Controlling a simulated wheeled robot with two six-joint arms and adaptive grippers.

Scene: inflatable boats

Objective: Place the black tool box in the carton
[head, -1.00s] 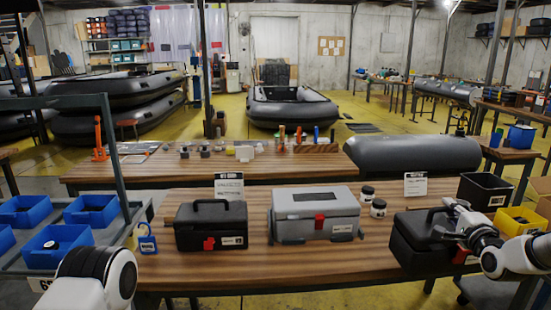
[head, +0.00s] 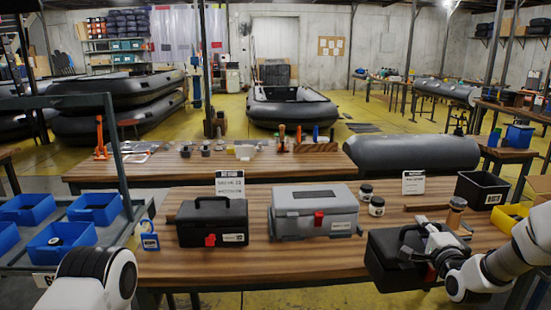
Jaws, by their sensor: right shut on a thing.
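A black tool box (head: 395,268) is at the right front of the near wooden table (head: 262,258). My right gripper (head: 428,246) is shut on it near its handle, from the right. It overlaps the table's front edge in the picture and appears held up, slightly tilted. A second black tool box (head: 212,224) with a red latch stands on the table at the left. A grey tool box (head: 315,212) with a red latch stands between them.
Behind the held box are small jars (head: 376,206), a brown-topped jar (head: 456,212) and a sign (head: 413,182). A black bin (head: 482,190) and a yellow bin (head: 509,217) are at the right. Blue bins (head: 62,243) fill a rack at the left.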

